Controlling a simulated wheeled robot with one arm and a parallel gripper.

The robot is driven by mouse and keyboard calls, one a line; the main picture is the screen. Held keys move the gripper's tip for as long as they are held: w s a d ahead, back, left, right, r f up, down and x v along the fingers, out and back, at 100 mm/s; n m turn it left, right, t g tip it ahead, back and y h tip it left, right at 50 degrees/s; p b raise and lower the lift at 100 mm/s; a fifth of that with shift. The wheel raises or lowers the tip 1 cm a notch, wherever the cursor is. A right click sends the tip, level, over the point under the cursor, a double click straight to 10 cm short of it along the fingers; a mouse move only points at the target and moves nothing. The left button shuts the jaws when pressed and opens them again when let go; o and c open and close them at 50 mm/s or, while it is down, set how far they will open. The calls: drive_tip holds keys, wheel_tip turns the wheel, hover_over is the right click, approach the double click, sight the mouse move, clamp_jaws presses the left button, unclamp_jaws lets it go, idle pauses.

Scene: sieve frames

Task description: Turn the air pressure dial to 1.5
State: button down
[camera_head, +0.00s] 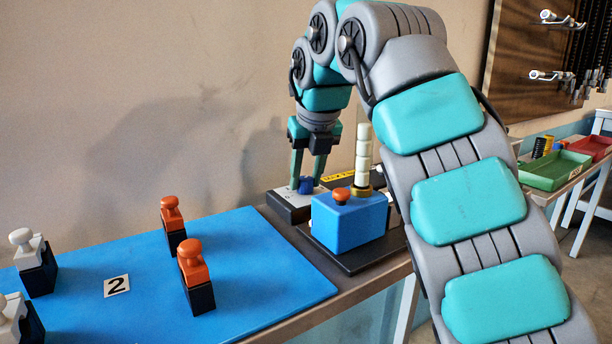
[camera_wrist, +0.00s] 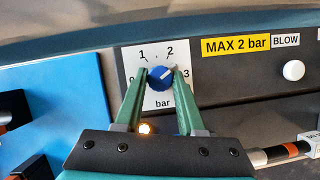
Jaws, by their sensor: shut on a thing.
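The blue air pressure dial (camera_wrist: 158,82) sits on a white scale plate (camera_wrist: 131,53) marked 0, 1, 2, 3 and "bar" in the wrist view. Its white pointer line slants up and right, toward the 2 side; the exact reading is hard to tell. My gripper (camera_wrist: 161,73) is shut on the dial, one green finger on each side. In the head view the dial (camera_head: 306,186) shows low between the fingers of my gripper (camera_head: 307,181), on the white-topped panel by the wall.
A yellow "MAX 2 bar" label (camera_wrist: 236,45) and a white BLOW button (camera_wrist: 293,70) lie right of the dial. A blue box (camera_head: 348,222) with an orange knob stands close in front. A blue mat (camera_head: 245,260) with several stamp-like pieces (camera_head: 196,278) is at left.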

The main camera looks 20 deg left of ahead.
drive_tip(key=n, duration=0.3)
drive_tip(key=shift+r+g+y, duration=0.1)
drive_tip(key=shift+g+y, duration=0.2)
drive_tip(key=shift+y, duration=0.1)
drive_tip(key=shift+n, duration=0.4)
drive_tip(key=shift+w, duration=0.1)
drive_tip(key=c, duration=0.5)
unclamp_jaws()
drive_tip(key=shift+d, duration=0.1)
